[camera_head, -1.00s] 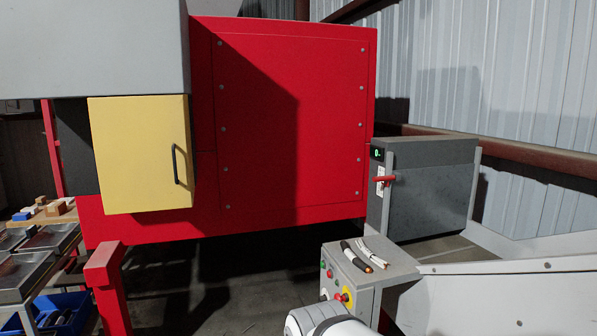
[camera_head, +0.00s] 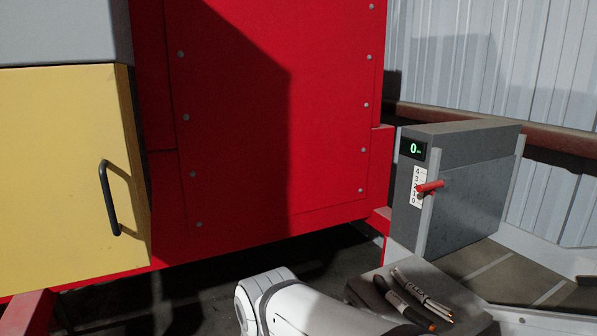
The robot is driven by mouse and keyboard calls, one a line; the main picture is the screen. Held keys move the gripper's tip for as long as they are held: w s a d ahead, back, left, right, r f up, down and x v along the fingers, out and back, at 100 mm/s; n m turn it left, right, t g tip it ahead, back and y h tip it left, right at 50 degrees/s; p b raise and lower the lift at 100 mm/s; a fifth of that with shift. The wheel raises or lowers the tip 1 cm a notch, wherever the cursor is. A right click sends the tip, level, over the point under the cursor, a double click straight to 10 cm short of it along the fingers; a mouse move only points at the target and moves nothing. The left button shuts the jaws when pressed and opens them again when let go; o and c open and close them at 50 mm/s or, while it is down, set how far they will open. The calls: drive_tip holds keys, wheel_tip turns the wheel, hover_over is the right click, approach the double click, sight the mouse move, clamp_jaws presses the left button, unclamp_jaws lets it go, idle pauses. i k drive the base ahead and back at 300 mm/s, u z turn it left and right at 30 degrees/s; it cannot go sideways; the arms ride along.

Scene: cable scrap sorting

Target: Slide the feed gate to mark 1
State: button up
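The feed gate (camera_head: 465,200) is a grey panel at the right, beside the red machine. A red handle (camera_head: 430,187) sticks out at its near edge, next to a white scale (camera_head: 415,187) numbered from 4 at the top to 0 at the bottom. The handle stands in the lower half of the scale, partly in front of the numbers, so I cannot tell its exact mark. A small display (camera_head: 413,149) above it shows a green 0. My white arm shows at the bottom centre, below and left of the gate; my gripper is not in view.
A yellow door (camera_head: 55,170) with a black handle (camera_head: 109,198) is at the left. A pale chute wall (camera_head: 545,262) lies at the right.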

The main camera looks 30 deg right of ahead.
sight(469, 200)
drive_tip(key=z, duration=0.75)
drive_tip(key=i, duration=0.2)
drive_tip(key=z, duration=1.65)
